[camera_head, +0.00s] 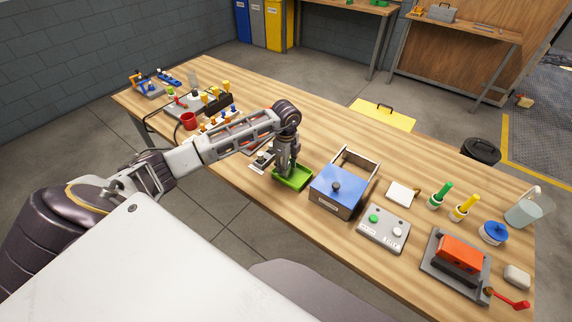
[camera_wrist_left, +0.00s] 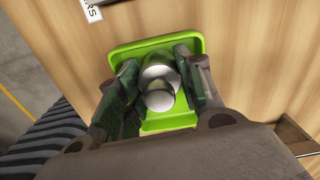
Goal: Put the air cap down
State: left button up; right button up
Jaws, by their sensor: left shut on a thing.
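My left gripper (camera_head: 287,172) is low over a small green tray (camera_head: 294,184) near the front edge of the table. In the left wrist view its two fingers (camera_wrist_left: 158,88) are closed around a round, silvery white air cap (camera_wrist_left: 158,78). The green tray (camera_wrist_left: 190,45) lies directly beneath the cap. I cannot tell whether the cap touches the tray floor. In the head view the cap is hidden by the gripper. My right gripper is not in view.
A blue-topped box (camera_head: 337,187) with a metal frame stands right of the tray. A grey button panel (camera_head: 383,229) and an orange device (camera_head: 458,254) sit further right. A red cup (camera_head: 189,121) and several small tools stand to the left. The wooden table (camera_head: 270,92) is clear behind the arm.

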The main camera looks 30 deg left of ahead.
pick_arm(q)
jog(key=shift+f, duration=0.15)
jog(key=o, duration=0.7)
jog(key=shift+o, duration=0.2)
notch_tip(320, 180, up, 11)
jog(key=shift+f+b, duration=0.1)
jog(key=shift+b, duration=0.6)
jog(key=shift+r, duration=0.75)
